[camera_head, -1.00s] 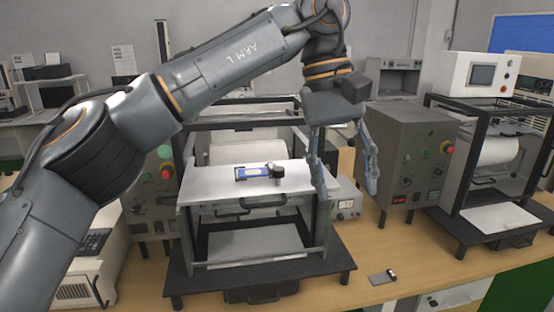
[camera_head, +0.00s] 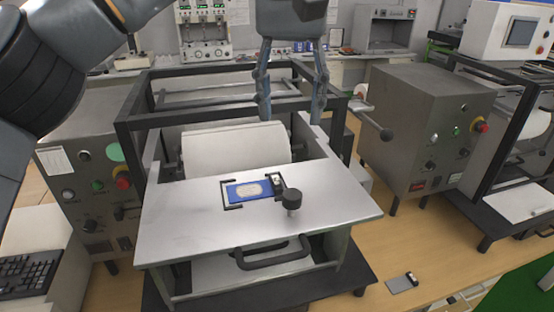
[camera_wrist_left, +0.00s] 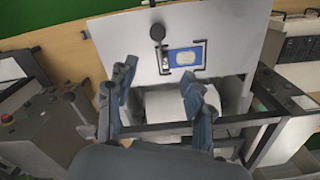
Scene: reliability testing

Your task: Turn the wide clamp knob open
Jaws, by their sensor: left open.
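A dark round knob (camera_head: 291,198) stands upright on the light metal plate (camera_head: 330,208) of the middle machine, just right of a blue and white card (camera_head: 252,191) in a black bracket. In the left wrist view the knob (camera_wrist_left: 157,32) shows near the top, with the card (camera_wrist_left: 187,57) beside it. My left gripper (camera_head: 291,120) is open and empty, above the back of the machine over the white roller (camera_head: 235,147), behind and apart from the knob. Its two fingers also show in the left wrist view (camera_wrist_left: 157,80). My right gripper is not in view.
A black frame (camera_head: 150,115) surrounds the roller. A black handle (camera_head: 270,257) is on the machine's front. Control boxes stand left (camera_head: 85,185) and right (camera_head: 425,125). A small grey plate with a dark clip (camera_head: 402,283) lies on the wooden bench at right.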

